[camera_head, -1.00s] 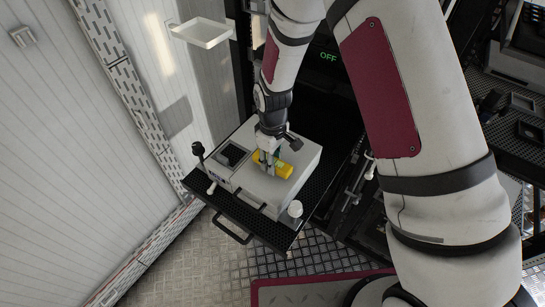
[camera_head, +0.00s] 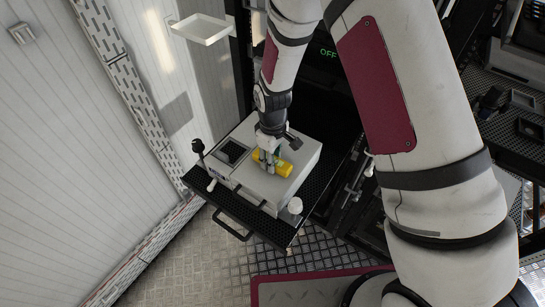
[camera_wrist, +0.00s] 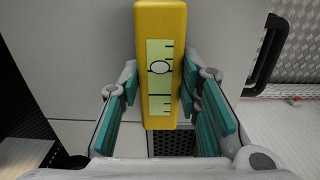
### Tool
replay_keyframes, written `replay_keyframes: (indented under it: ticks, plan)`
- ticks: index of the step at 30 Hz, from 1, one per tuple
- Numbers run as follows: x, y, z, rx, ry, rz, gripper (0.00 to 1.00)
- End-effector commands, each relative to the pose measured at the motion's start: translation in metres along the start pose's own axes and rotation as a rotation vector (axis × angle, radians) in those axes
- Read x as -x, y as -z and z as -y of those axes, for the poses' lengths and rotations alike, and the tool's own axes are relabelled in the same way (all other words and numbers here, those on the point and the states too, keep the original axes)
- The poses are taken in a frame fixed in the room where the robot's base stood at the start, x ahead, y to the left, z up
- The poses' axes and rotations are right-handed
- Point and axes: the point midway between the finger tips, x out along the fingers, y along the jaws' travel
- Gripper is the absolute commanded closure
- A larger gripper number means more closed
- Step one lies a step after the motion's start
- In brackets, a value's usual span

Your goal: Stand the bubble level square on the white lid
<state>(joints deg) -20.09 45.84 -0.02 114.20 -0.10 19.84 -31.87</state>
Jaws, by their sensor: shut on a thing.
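The bubble level is a yellow block (camera_head: 271,165) with a pale green scale face, and it also shows in the wrist view (camera_wrist: 160,20). My gripper (camera_head: 269,157) points down over the white lid of the analyser box. In the wrist view its green-padded fingers (camera_wrist: 160,88) are shut on the level's two sides. The white lid (camera_head: 288,189) lies right under the level. In the head view the level is over the lid's middle, its long side running slantwise across the picture. I cannot tell whether its underside touches the lid.
The box stands on a black perforated shelf (camera_head: 262,224) with a front handle. A white tray (camera_head: 201,28) hangs on the wall.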

Motion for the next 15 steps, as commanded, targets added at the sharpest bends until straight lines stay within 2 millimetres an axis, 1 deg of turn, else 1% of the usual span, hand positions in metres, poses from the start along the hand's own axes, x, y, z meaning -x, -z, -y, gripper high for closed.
replay_keyframes:
  ticks: [8,12,13,14,15]
  plan:
    - [-0.0055,-0.0002,0.0001,0.0,0.001,0.0,0.93]
    - [-0.0051,-0.0001,0.0,0.0,0.0,0.0,0.93]
    - [-0.0051,-0.0001,0.0001,0.0,0.0,0.0,0.67]
    - [-0.0051,-0.0001,0.0001,0.0,0.0,0.0,0.6]
    - [-0.0051,-0.0001,0.0001,0.0,0.0,0.0,0.51]
